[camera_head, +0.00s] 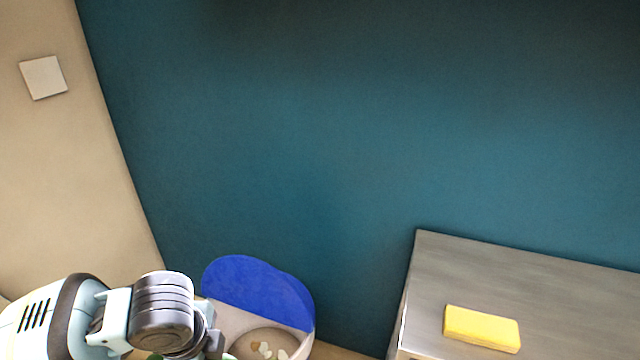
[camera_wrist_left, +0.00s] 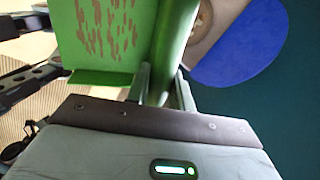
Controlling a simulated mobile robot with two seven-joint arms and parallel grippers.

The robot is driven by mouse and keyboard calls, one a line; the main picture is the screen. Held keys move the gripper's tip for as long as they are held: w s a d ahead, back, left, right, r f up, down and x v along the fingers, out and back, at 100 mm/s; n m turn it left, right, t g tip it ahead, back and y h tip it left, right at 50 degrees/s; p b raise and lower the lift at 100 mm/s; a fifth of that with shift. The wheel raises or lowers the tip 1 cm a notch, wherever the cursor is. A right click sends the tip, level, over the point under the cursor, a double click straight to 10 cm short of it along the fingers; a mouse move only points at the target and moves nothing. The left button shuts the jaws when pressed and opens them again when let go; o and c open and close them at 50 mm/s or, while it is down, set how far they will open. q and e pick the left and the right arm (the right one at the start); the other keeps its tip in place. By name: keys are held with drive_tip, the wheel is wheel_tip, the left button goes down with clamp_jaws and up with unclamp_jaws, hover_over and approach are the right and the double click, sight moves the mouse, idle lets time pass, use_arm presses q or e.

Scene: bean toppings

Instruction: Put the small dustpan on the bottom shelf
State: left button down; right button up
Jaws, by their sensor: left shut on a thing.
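A green dustpan (camera_wrist_left: 110,35) with reddish-brown streaks or spots on its flat face fills the upper left of the left wrist view. My left gripper (camera_wrist_left: 163,88) is shut on the green dustpan near its rounded edge. In the head view my left arm comes in at the lower left, with its gripper cut off by the bottom edge. A small bit of green shows there below the wrist. No bottom shelf can be made out in either view. My right gripper is not in view.
A bin-like thing with a raised blue lid (camera_head: 258,288) and pale pieces inside stands beside my left wrist; the blue also shows in the wrist view (camera_wrist_left: 240,50). A yellow sponge (camera_head: 482,328) lies on a grey cabinet top (camera_head: 540,285). A teal wall is behind.

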use_arm(q)
drive_tip(key=n, duration=0.1)
drive_tip(key=r+n, duration=0.1)
drive_tip(key=n, duration=0.1)
drive_tip(key=r+n, duration=0.1)
drive_tip(key=shift+s+a+n+y, duration=0.2)
drive_tip(key=shift+a+n+y, duration=0.15)
drive_tip(key=shift+n+y, duration=0.05)
drive_tip(key=n, duration=0.1)
drive_tip(key=r+n, duration=0.1)
drive_tip(key=n, duration=0.1)
drive_tip(key=n+p, duration=0.1)
drive_tip(key=shift+s+a+r+n+g+y, duration=0.25)
drive_tip(key=shift+a+r+n+g+y, duration=0.05)
drive_tip(key=shift+a+n+g+y, duration=0.1)
drive_tip(key=r+n, duration=0.1)
drive_tip(key=n, duration=0.1)
drive_tip(key=a+n+g, duration=0.1)
drive_tip(key=n, duration=0.2)
drive_tip(key=s+r+n+p, duration=0.1)
drive_tip(key=n, duration=0.2)
drive_tip(key=shift+a+r+g+y, duration=0.2)
drive_tip(key=shift+r+g+y, duration=0.1)
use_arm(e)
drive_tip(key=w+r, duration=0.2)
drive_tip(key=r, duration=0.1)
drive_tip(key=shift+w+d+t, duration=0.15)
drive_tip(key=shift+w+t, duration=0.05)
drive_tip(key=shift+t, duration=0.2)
